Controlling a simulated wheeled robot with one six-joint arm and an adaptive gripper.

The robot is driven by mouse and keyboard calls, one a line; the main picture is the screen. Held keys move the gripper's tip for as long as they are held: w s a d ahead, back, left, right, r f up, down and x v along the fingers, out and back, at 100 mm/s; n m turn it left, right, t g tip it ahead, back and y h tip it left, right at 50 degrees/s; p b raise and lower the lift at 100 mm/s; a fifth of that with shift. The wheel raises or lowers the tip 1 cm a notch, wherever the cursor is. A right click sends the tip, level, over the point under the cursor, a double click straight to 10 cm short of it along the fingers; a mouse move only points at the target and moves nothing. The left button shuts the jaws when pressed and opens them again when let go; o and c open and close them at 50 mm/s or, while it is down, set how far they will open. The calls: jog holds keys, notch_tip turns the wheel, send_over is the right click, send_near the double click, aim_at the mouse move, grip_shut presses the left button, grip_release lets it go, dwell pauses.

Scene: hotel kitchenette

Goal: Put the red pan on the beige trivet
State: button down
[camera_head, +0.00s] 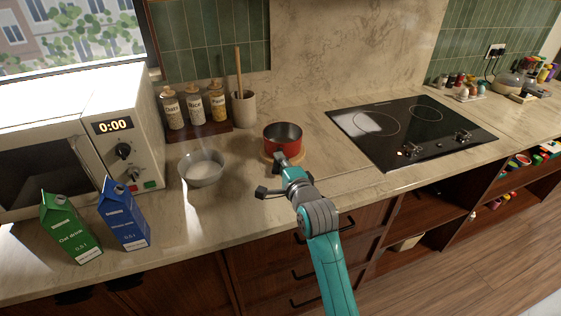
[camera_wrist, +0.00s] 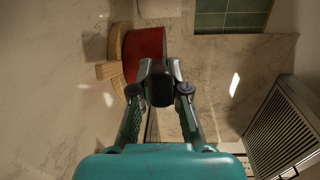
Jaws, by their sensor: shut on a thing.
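The red pan (camera_head: 283,142) is upright over the round beige trivet (camera_head: 267,157) on the counter, its dark inside empty. In the wrist view, turned on its side, the red pan (camera_wrist: 147,45) sits right against the wooden trivet (camera_wrist: 108,71); I cannot tell whether its full weight rests there. My gripper (camera_head: 281,161) is at the pan's near side, shut on its dark handle. The wrist view shows my gripper (camera_wrist: 160,88) with both fingers around the handle's end. The pan hides most of the trivet.
A grey bowl (camera_head: 201,168) stands left of the pan, with green (camera_head: 69,229) and blue (camera_head: 124,219) cartons farther left. A utensil holder (camera_head: 244,109) and jars (camera_head: 194,108) stand behind. The black cooktop (camera_head: 411,132) is right; counter between is clear.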

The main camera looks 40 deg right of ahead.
dwell(0.3)
jog(key=c, duration=1.2)
grip_release()
jog(key=shift+f, duration=0.1)
jog(key=shift+s, duration=0.1)
jog(key=v, duration=1.2)
